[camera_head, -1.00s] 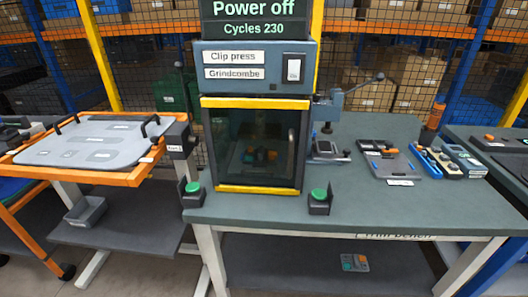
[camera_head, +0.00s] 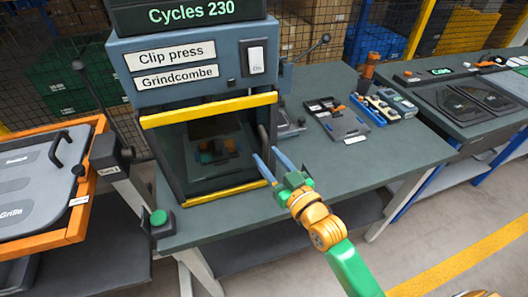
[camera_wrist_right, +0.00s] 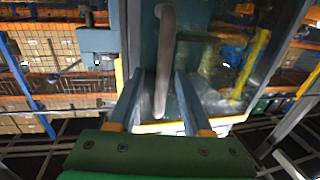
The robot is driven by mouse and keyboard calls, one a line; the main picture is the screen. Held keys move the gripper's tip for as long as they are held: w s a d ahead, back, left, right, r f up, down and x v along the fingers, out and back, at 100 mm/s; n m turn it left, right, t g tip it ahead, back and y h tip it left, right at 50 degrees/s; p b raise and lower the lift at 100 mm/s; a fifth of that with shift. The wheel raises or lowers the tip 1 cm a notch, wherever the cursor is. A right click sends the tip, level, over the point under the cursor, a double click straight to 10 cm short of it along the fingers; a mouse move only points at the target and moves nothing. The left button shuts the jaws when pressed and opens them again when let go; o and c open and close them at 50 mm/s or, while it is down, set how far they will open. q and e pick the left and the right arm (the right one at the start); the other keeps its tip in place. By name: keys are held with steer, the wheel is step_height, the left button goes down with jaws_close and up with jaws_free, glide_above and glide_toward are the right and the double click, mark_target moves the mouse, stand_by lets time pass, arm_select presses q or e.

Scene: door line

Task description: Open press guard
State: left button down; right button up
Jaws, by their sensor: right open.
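The clip press (camera_head: 190,65) stands on the bench, with its dark see-through guard (camera_head: 205,150) shut between two yellow bars. The guard's upright handle (camera_head: 264,138) is at its right edge; it also shows as a pale curved bar in the right wrist view (camera_wrist_right: 165,50). My right gripper (camera_head: 267,158) is open, its fingertips at the lower part of the handle. In the right wrist view the handle lies between the two fingers (camera_wrist_right: 157,78); contact cannot be told. Dim orange and blue parts show behind the guard. My left gripper is not in view.
A green button (camera_head: 158,218) sits at the bench's front left. A grey tray (camera_head: 338,120) and several tools lie to the right of the press. An orange-framed stand (camera_head: 75,225) is at the left. The bench (camera_head: 225,222) is bare in front of the press.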

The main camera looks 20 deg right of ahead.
steer(key=shift+w+a, duration=0.3)
steer(key=shift+w, duration=0.3)
steer(key=shift+s+d, duration=0.1)
steer(key=shift+s, duration=0.05)
steer(key=shift+c, duration=1.4)
jaws_close()
